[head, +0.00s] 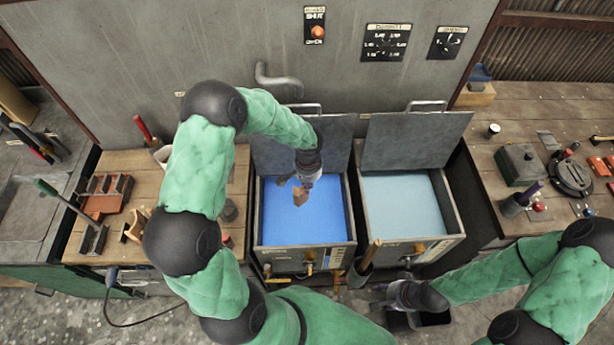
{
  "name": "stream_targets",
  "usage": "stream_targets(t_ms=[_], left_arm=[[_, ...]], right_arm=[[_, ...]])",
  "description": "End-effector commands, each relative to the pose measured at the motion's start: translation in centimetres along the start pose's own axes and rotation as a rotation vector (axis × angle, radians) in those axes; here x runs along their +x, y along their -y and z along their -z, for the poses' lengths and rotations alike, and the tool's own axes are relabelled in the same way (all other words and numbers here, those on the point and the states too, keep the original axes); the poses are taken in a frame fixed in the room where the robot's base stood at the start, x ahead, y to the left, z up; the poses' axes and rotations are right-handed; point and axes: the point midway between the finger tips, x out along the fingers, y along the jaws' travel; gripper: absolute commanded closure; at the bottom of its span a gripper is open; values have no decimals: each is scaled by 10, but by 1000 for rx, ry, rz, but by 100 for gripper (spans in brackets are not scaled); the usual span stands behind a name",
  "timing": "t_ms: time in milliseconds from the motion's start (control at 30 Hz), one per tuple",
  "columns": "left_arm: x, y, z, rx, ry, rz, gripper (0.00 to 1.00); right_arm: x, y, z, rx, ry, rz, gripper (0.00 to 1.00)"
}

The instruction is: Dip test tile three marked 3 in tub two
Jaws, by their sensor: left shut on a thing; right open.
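A small brown tile (300,197) is in the jaws of my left gripper (302,186). The gripper points down over the left tub (259,219), which holds bright blue liquid. I cannot tell whether the tile's lower edge touches the liquid, and no mark is legible on it. The right tub (455,212) holds paler blue liquid. Both tubs have their grey lids raised at the back. The tub labels are too small to read. My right gripper (382,296) is open and empty, low in front of the right tub.
A left bench (130,165) carries racks and tools. A right bench (556,105) holds a dark box (519,165), a round black device (571,177) and small items. A bent pipe (278,82) and the raised lids stand behind the tubs. A wooden-handled tool (370,256) stands between the tub fronts.

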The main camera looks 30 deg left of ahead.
Motion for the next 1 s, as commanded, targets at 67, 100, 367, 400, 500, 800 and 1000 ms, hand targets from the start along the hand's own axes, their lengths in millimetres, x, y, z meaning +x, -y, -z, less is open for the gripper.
stream_targets(t_ms=[67,100,367,400,500,800,1000], left_arm=[[-3,2,0,2,0,0,100],[-3,2,0,3,0,0,100],[8,3,0,3,0,0,100],[10,3,-1,2,0,0,100],[18,2,-1,2,1,0,100],[43,2,0,2,0,0,100],[61,2,0,2,0,0,100]], right_arm=[[-5,2,0,0,1,0,57],[-5,2,0,0,1,0,57],[1,0,0,0,1,0,57],[3,-1,0,0,1,0,57],[6,-2,0,0,1,0,57],[20,-7,0,0,1,0,57],[37,-13,1,0,1,0,57]])
